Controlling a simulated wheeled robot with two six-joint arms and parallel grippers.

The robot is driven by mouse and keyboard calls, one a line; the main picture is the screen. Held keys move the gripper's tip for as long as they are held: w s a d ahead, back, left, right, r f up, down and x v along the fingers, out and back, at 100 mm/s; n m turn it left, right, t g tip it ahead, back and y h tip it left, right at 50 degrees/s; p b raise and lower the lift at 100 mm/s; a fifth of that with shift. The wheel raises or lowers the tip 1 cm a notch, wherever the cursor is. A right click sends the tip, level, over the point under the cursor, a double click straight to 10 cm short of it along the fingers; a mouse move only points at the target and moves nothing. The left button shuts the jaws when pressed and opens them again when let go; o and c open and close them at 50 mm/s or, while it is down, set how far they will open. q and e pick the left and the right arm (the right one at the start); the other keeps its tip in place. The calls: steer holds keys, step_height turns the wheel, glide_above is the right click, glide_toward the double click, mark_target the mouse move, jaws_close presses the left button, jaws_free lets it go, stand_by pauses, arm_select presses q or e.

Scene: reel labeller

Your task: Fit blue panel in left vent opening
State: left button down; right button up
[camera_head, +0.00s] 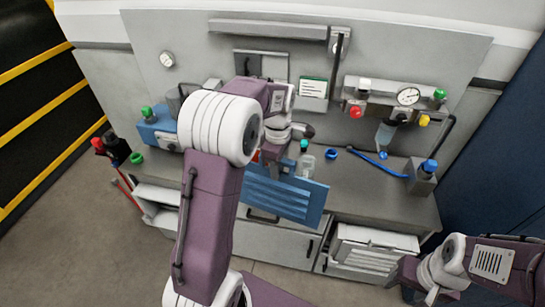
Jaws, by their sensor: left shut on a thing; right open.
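The blue panel (285,196) is a flat slatted plate, tilted, in front of the bench's front edge. My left gripper (271,163) is shut on its upper edge; the arm partly hides the fingers. What seems to be the left vent opening (158,196) is a pale framed recess low at the bench's left end, partly hidden by my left arm. The panel is to its right and apart from it. My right gripper (416,296) is open and empty at the bottom right, partly cut off by the picture's edge.
A white louvred panel (372,250) is at the bench's lower right. The grey bench top (370,182) carries a clear bottle (306,166), a blue ring (331,154) and a blue-capped block (425,177). A blue box (158,132) stands at left. Open floor lies in front.

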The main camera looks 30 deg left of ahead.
mark_target(280, 199)
arm_select(q)
steer(key=s+d+f+m+b, duration=0.2)
steer(key=s+f+m+b, duration=0.1)
steer(key=f+m, duration=0.5)
steer(key=s+d+f+m+b, duration=0.2)
steer(key=s+f+m, duration=0.2)
steer(key=f+m, duration=0.4)
steer(key=m, duration=0.2)
steer(key=shift+f+m+b, duration=0.3)
steer(key=shift+b, duration=0.1)
